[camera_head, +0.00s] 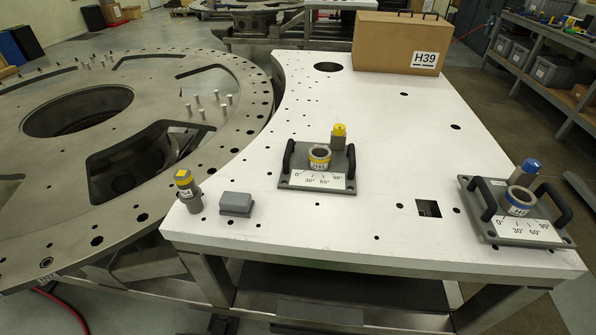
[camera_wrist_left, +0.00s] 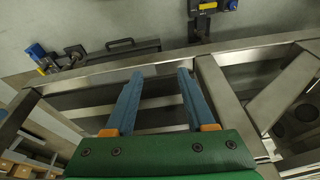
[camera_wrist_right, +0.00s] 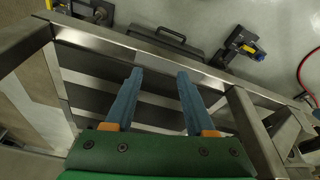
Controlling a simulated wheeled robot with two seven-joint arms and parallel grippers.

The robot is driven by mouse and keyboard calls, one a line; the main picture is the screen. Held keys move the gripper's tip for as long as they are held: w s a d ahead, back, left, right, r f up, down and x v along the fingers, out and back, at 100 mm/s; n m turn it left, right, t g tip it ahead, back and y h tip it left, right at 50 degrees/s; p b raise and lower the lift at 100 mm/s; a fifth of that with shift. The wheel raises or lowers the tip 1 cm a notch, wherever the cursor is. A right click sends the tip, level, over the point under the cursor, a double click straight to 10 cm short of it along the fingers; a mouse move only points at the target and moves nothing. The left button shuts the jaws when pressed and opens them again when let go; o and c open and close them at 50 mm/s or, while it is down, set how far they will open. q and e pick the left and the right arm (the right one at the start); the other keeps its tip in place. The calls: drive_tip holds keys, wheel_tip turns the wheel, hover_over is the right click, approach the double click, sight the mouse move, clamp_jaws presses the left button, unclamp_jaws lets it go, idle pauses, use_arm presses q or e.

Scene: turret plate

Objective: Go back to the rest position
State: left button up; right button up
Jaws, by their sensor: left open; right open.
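My left gripper (camera_wrist_left: 160,73) shows in the left wrist view with its two blue fingers apart and nothing between them. My right gripper (camera_wrist_right: 160,72) shows in the right wrist view, also with its fingers apart and empty. Neither gripper nor arm shows in the head view. Both wrist views look onto a steel frame (camera_wrist_left: 235,48), which also shows in the right wrist view (camera_wrist_right: 150,48). No contact with it is visible.
A large metal ring (camera_head: 60,215) stands left. Shelving (camera_head: 555,60) is at right.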

use_arm(q)
drive_tip(key=s+f+b, duration=0.2)
drive_tip(key=s+f, duration=0.2)
drive_tip(key=f, duration=0.4)
drive_tip(key=s+a+f+g+b, duration=0.1)
drive_tip(key=s+f+b, duration=0.1)
drive_tip(key=s+f, duration=0.3)
drive_tip(key=s+a+f+b, duration=0.1)
drive_tip(key=s+f, duration=0.4)
drive_tip(key=f, duration=0.6)
drive_tip(key=shift+s+a+f+g+b, duration=0.2)
drive_tip(key=shift+f+g+b, duration=0.2)
drive_tip(key=shift+b, duration=0.35)
use_arm(e)
drive_tip(key=s+d+f+g, duration=0.1)
drive_tip(key=s+f, duration=0.6)
drive_tip(key=f, duration=0.5)
drive_tip(key=s+d+f, duration=0.1)
drive_tip(key=s+f, duration=0.6)
drive_tip(key=f, duration=0.5)
drive_tip(key=shift+s+d+f+g, duration=0.2)
drive_tip(key=shift+f+g, duration=0.15)
drive_tip(key=shift+g, duration=0.05)
